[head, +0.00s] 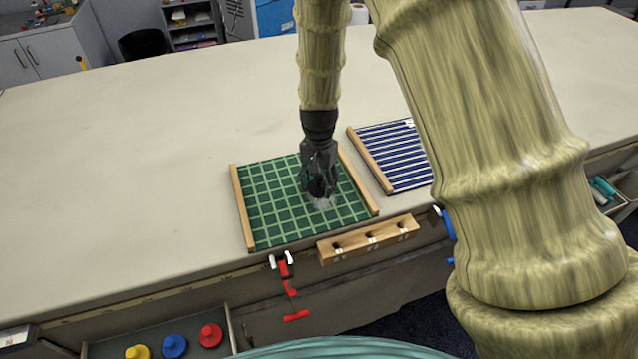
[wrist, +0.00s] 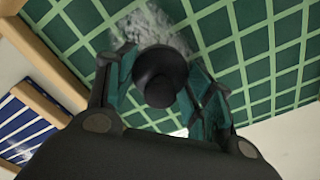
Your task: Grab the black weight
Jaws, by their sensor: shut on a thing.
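The black weight (wrist: 160,75) is a dark knobbed piece between my gripper's fingers in the wrist view. In the head view the black weight (head: 317,188) shows as a dark shape at the fingertips. My gripper (head: 318,180) points down over the green checked board (head: 262,215) and is shut on the weight; it also fills the lower part of the wrist view (wrist: 163,92). A greyish-white patch (head: 322,203) lies on the board just by the weight. I cannot tell whether the weight touches the board.
A blue striped board (head: 385,150) lies to the right. An open drawer (head: 160,335) holds yellow, blue and red weights. The table's left side is clear.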

